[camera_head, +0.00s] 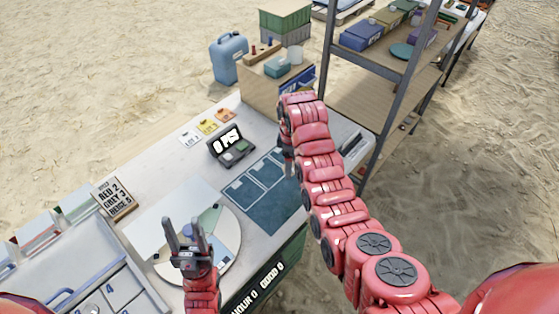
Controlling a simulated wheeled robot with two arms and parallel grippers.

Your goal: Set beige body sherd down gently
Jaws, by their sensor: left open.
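My left gripper (185,222) is open, its two dark fingers spread above a round pale disc (232,258) with coloured patches. I see nothing clearly held between the fingers. I cannot pick out the beige body sherd; the gripper hides part of the disc. My right arm reaches across from the lower right, and its gripper (288,160) points down beside the blue-grey mat (262,212), mostly hidden by the arm, so its jaws cannot be read.
A sign (115,198) listing RED, GREY and BEIGE stands at the left. A numbered tray (70,280) is at lower left. A small display device (232,145) and coloured cards (207,126) lie at the back. A metal shelf (385,75) stands behind my right arm.

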